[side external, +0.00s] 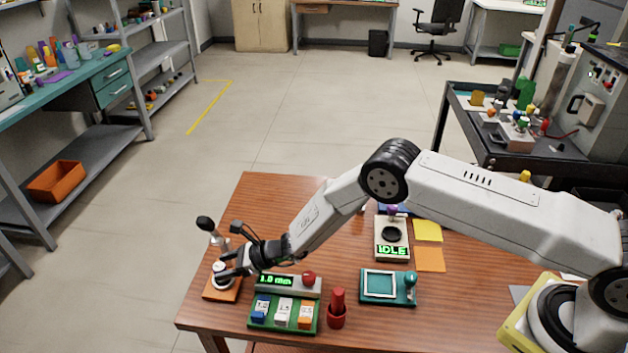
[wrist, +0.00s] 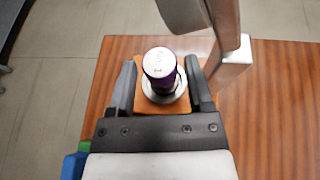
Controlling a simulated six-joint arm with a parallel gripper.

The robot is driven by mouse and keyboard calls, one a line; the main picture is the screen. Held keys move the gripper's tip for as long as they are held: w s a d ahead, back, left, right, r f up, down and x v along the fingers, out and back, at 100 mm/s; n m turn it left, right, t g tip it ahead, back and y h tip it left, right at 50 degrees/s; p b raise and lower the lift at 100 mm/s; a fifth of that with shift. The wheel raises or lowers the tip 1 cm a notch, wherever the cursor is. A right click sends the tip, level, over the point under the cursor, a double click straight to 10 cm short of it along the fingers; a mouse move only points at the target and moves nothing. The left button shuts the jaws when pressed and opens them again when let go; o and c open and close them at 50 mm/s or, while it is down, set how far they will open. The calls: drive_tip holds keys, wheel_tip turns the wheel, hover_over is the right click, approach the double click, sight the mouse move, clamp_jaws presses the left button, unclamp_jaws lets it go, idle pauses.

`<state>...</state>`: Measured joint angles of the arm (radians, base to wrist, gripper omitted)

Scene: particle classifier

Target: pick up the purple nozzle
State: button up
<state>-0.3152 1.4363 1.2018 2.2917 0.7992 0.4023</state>
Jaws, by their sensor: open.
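The purple nozzle (wrist: 158,66) stands upright in the wrist view, with a pale, shiny top. It sits in a light ring on an orange base (wrist: 204,96). My gripper (wrist: 160,75) is open, with one dark finger on each side of the nozzle and a gap visible on both sides. In the side view my gripper (side external: 228,268) is low over the orange base (side external: 222,293) at the table's left edge. There the fingers hide much of what stands on the base, and I cannot make out the nozzle's purple colour.
A grey metal post and arm (wrist: 230,72) rise close beside the nozzle.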

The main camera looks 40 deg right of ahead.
sight(222, 269)
drive_tip(key=shift+w+a+f, duration=0.2)
drive_tip(key=shift+w+a, duration=0.05)
drive_tip(key=shift+a, duration=0.1)
idle(0.3)
clamp_jaws()
drive_tip(key=shift+r, duration=0.2)
drive_tip(key=shift+r, duration=0.85)
drive_tip(key=shift+s+a+r, duration=0.15)
drive_tip(key=shift+r, duration=0.25)
drive_tip(key=shift+s+a+r, duration=0.1)
drive_tip(key=shift+r, duration=0.3)
drive_tip(key=s+a, duration=1.2)
drive_tip(key=shift+s+a, duration=0.15)
